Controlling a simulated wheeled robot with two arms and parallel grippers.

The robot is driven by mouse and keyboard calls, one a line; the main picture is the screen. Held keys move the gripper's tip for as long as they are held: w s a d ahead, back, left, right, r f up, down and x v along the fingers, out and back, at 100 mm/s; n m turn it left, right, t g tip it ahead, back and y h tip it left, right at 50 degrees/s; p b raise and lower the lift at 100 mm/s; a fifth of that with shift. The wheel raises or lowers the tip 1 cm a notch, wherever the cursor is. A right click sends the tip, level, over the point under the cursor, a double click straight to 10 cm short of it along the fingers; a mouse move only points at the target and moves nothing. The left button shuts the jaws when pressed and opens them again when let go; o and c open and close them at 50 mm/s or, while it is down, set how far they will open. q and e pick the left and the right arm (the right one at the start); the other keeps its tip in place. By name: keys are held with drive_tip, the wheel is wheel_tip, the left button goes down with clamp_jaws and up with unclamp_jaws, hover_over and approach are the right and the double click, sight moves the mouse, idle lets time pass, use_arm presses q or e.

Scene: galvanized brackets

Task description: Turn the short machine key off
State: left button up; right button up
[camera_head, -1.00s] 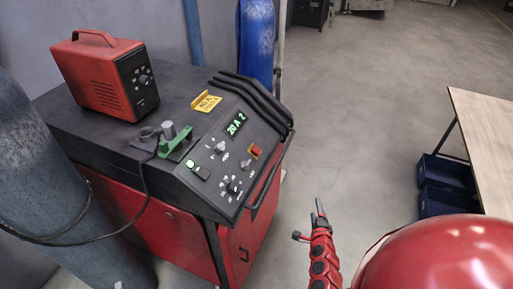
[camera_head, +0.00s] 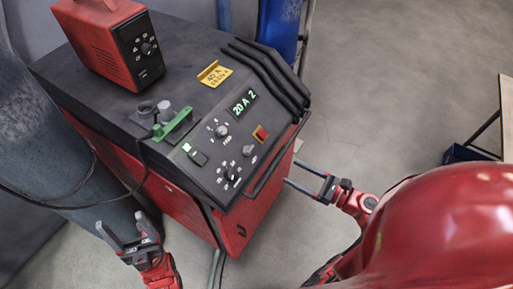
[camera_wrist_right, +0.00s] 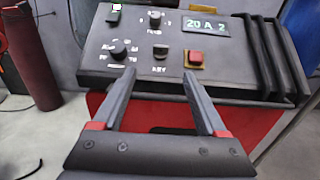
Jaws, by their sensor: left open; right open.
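The red and black machine (camera_head: 205,190) has a sloped control panel. A small grey key-like switch (camera_head: 248,150) sits on it beside the red button; in the right wrist view this switch (camera_wrist_right: 160,51) is low in the panel's middle, above a small label I cannot read surely. My right gripper (camera_head: 291,171) is open and empty, in front of the panel's right edge and apart from it. In the right wrist view its fingers (camera_wrist_right: 159,74) point at the panel, below the switch. My left gripper (camera_head: 119,220) is open and empty, low at the left beside the machine.
The panel also holds a red button (camera_head: 261,133), dials (camera_head: 231,174) and a green "20 A 2" display (camera_head: 244,102). A bar handle (camera_head: 278,160) runs along its front edge. Gas cylinders (camera_head: 50,135) stand at the left. The floor (camera_head: 400,110) at the right is open.

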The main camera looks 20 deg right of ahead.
sight(249, 150)
drive_tip(key=p+x, duration=0.4)
drive_tip(key=x, duration=1)
drive_tip(key=shift+r, duration=0.1)
drive_tip(key=shift+w+a, duration=0.25)
drive_tip(key=shift+w, duration=0.2)
clamp_jaws()
